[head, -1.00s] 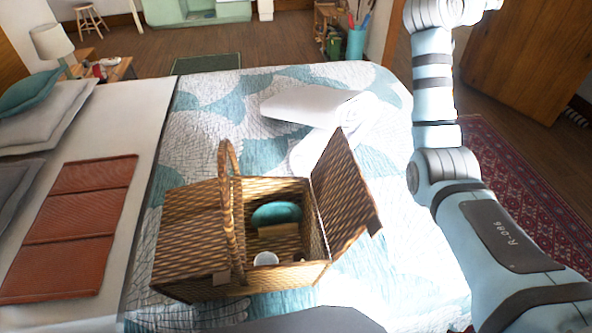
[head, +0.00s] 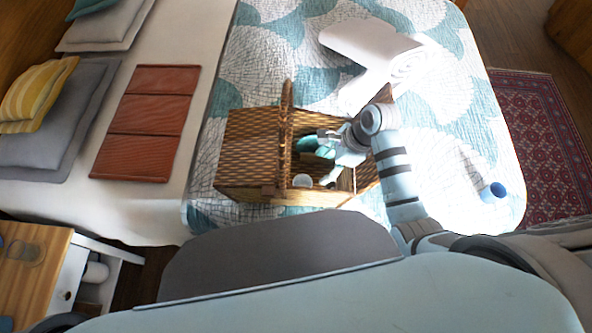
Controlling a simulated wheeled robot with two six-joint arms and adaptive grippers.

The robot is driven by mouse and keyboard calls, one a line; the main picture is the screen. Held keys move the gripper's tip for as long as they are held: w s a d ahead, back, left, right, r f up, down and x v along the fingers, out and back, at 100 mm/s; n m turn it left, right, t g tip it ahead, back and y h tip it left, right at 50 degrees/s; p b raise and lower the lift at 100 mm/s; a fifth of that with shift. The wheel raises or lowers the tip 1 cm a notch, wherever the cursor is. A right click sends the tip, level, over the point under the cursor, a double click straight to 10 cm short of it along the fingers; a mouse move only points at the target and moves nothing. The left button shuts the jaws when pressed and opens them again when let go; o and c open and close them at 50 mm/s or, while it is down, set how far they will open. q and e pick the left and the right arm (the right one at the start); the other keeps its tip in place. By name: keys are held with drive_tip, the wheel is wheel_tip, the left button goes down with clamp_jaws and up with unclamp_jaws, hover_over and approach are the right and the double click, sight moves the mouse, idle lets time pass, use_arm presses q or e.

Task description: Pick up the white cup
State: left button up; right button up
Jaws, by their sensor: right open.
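The white cup (head: 302,181) stands inside the open right part of the wicker picnic basket (head: 245,150), near its front wall and beside the handle. My right gripper (head: 323,158) is over the open basket, just right of and behind the cup. Its fingers are apart and the cup is not between them. My left gripper is not in view.
A teal item (head: 306,143) lies in the basket behind the cup. The basket's tall handle (head: 286,120) arches close left of the gripper. A folded white blanket (head: 370,45) and a blue mug (head: 493,192) are on the bed. A wooden nightstand (head: 35,270) stands front left.

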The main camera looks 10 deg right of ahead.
drive_tip(key=b, duration=0.5)
approach(303, 183)
drive_tip(key=a+f, duration=0.2)
drive_tip(key=s+a+f, duration=0.1)
drive_tip(key=a+f, duration=0.1)
drive_tip(key=shift+s+a+f, duration=0.1)
drive_tip(key=shift+a+f, duration=0.05)
drive_tip(key=c, duration=1)
